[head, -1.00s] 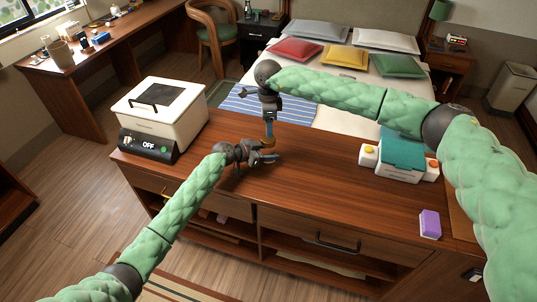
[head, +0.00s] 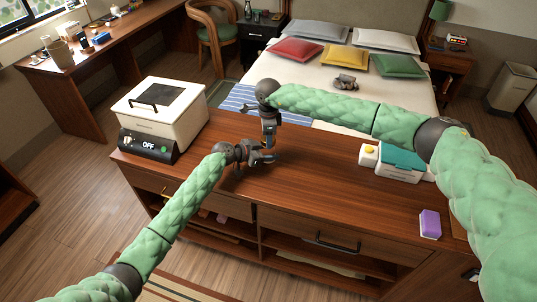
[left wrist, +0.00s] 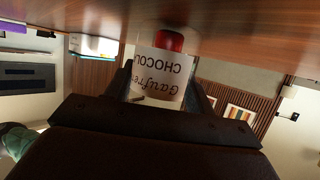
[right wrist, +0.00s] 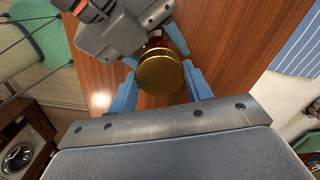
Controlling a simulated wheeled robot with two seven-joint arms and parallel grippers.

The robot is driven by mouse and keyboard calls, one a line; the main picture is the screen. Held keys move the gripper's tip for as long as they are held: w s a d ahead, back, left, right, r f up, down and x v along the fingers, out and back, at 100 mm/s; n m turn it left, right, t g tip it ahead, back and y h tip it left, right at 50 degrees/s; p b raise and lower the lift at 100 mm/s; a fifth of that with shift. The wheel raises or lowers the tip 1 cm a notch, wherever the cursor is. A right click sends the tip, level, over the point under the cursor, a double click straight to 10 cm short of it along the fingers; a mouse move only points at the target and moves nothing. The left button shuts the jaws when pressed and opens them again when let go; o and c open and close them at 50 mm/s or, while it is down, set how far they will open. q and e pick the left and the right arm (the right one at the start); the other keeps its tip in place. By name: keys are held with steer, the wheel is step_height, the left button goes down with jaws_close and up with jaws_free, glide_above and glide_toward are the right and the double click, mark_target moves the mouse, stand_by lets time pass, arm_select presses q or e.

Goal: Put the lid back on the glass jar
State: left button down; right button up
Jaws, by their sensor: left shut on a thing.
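My left gripper (left wrist: 165,103) is shut on the glass jar, which has a white label (left wrist: 158,78) printed "Gaufres chocolat" and something red (left wrist: 168,42) at its far end. In the head view the jar is hidden behind the grippers, above the brown counter (head: 310,175). The round gold lid (right wrist: 161,76) lies between the blue fingers of my right gripper (right wrist: 160,80), directly over my left gripper. I cannot tell whether those fingers press on the lid or only flank it, nor whether the lid rests on the jar.
A white appliance (head: 160,115) with an "OFF" display stands on the counter's left end. A white box with a teal top (head: 398,158) and a purple block (head: 430,224) stand at the right. The counter between is clear. The bed (head: 318,82) lies behind.

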steer(key=shift+c, duration=0.7)
steer(key=m, duration=0.5)
steer(key=o, duration=1.1)
steer(key=shift+r, duration=0.15)
steer(key=shift+r, duration=2.1)
steer(key=shift+c, duration=0.5)
